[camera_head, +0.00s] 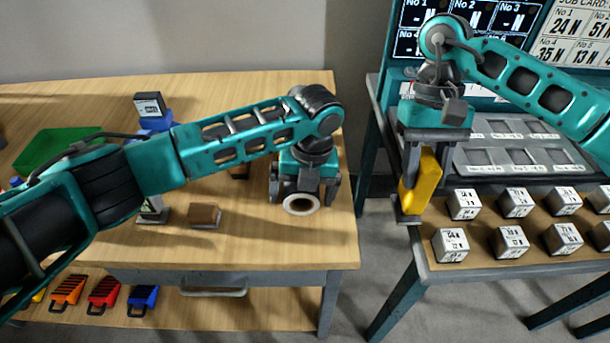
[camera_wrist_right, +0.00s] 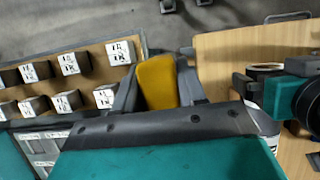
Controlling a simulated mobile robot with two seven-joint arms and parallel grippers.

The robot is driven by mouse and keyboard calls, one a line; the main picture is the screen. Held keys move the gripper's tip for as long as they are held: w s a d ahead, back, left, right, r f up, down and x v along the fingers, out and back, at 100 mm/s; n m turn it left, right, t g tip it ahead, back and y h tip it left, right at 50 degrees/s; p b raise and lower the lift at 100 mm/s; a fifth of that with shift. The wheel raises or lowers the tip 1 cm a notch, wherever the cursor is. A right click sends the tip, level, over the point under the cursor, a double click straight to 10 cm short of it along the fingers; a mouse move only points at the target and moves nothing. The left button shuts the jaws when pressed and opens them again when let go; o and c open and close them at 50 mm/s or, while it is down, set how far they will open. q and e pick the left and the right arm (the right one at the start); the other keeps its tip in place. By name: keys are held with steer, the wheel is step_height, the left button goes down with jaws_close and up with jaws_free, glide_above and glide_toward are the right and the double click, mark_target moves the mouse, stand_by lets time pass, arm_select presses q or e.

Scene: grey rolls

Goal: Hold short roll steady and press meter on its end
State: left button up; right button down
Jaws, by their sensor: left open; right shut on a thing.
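The short roll (camera_head: 301,204), a pale ring with a dark hollow end, is at the right end of the wooden table. My left gripper (camera_head: 305,190) is above it, with its open fingers on either side of the roll; I cannot tell whether they touch it. The roll's end also shows in the right wrist view (camera_wrist_right: 265,67), beside the left gripper. My right gripper (camera_head: 418,172) is shut on the yellow meter (camera_head: 427,180), held at the left edge of the right-hand table, apart from the roll. The meter also shows between the fingers in the right wrist view (camera_wrist_right: 157,82).
Several white labelled blocks (camera_head: 450,244) stand on the right-hand table, with a grey tray (camera_head: 520,157) behind them. A brown block (camera_head: 205,216) and a green tray (camera_head: 55,148) are on the wooden table (camera_head: 270,250). A gap separates the two tables.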

arm_select(q)
steer(key=shift+f, duration=0.45)
steer(key=c, duration=1.2)
steer(key=shift+o, duration=0.2)
steer(key=o, duration=1.2)
steer(key=shift+c, duration=0.2)
steer(key=shift+r, duration=0.1)
